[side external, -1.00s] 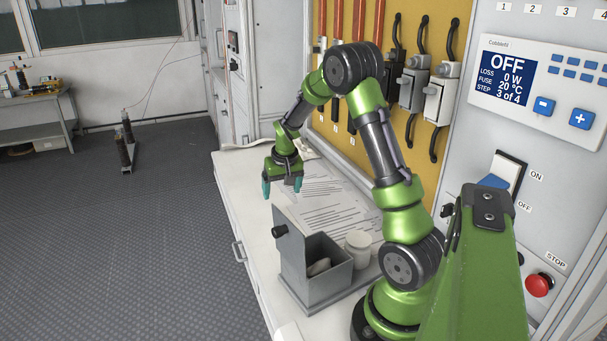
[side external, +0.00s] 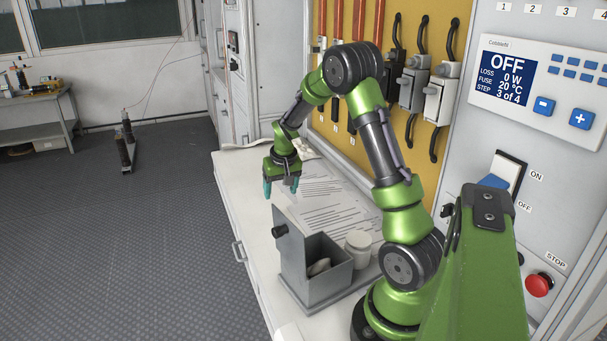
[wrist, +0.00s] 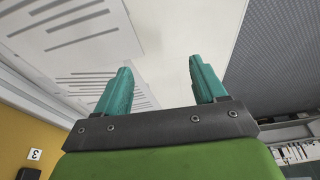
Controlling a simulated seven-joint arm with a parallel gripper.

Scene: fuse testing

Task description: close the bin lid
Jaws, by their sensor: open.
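The grey bin (side external: 316,282) stands on the white bench with its lid (side external: 291,243) upright, so the bin is open. A black knob (side external: 280,231) sticks out from the lid's left face. Pale objects (side external: 319,266) lie inside the bin. My gripper (side external: 282,189) is open and empty, fingers pointing down, above the bench behind the bin and apart from the lid. In the wrist view its teal fingers (wrist: 160,88) are spread with nothing between them; the bin is not in that view.
A white jar (side external: 358,246) stands right of the bin. Printed sheets (side external: 335,205) lie on the bench (side external: 231,183) behind it. The yellow panel (side external: 340,115) with fuse holders rises at the right. A red stop button (side external: 538,285) and switch are on the cabinet.

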